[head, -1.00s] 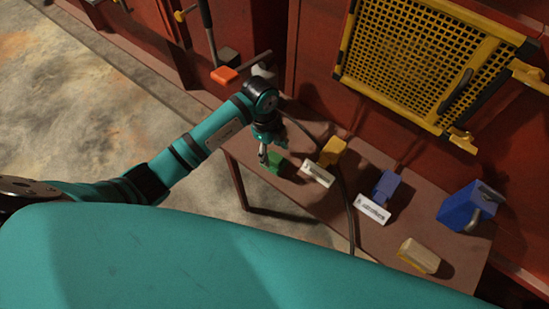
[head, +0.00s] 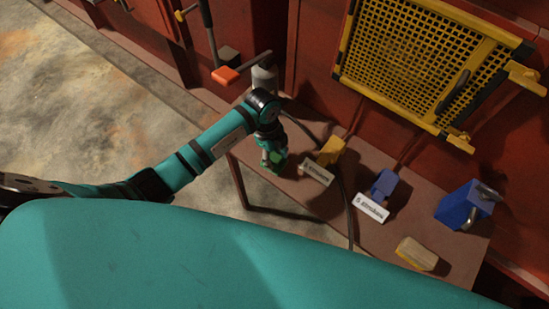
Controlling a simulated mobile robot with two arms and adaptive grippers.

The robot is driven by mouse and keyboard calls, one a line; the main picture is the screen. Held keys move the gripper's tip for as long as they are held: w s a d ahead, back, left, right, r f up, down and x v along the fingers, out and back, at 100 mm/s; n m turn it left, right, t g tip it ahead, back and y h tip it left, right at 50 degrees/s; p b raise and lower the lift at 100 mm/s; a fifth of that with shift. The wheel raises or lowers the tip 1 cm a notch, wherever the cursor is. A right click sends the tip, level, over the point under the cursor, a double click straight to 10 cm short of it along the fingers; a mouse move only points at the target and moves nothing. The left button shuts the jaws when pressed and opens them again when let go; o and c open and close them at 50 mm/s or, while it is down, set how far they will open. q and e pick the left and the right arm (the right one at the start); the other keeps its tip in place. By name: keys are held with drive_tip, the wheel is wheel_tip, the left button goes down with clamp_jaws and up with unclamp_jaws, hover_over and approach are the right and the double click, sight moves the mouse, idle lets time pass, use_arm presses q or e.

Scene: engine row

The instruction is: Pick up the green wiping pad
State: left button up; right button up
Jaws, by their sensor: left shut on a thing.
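The green wiping pad (head: 278,168) is at the left end of the brown bench (head: 330,217), partly hidden by my gripper. My left gripper (head: 270,162) points down over the pad and is shut on it. I cannot tell whether the pad is clear of the bench top. My right gripper is not in view.
To the right on the bench are a yellow block (head: 331,150) and a blue block (head: 385,184) with white labels, a tan block (head: 417,253) and a blue container (head: 466,206). A dark cable crosses the bench. A yellow mesh guard (head: 430,62) is on the red wall.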

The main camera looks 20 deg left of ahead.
sight(275, 157)
use_arm(q)
drive_tip(key=shift+r+b, duration=0.35)
drive_tip(key=shift+r, duration=0.25)
clamp_jaws()
wheel_tip(275, 157, up, 2)
drive_tip(key=shift+s+a+r+b, duration=0.1)
drive_tip(key=shift+s+b, duration=0.05)
drive_tip(key=shift+b, duration=0.3)
drive_tip(key=s+a+b, duration=0.1)
drive_tip(key=s+a, duration=0.1)
drive_tip(key=s, duration=0.5)
drive_tip(key=s+a+r+b, duration=0.1)
drive_tip(key=s+b, duration=0.1)
drive_tip(key=s, duration=0.6)
drive_tip(key=shift+a+r, duration=0.25)
drive_tip(key=shift+a, duration=0.15)
drive_tip(key=shift+s, duration=0.1)
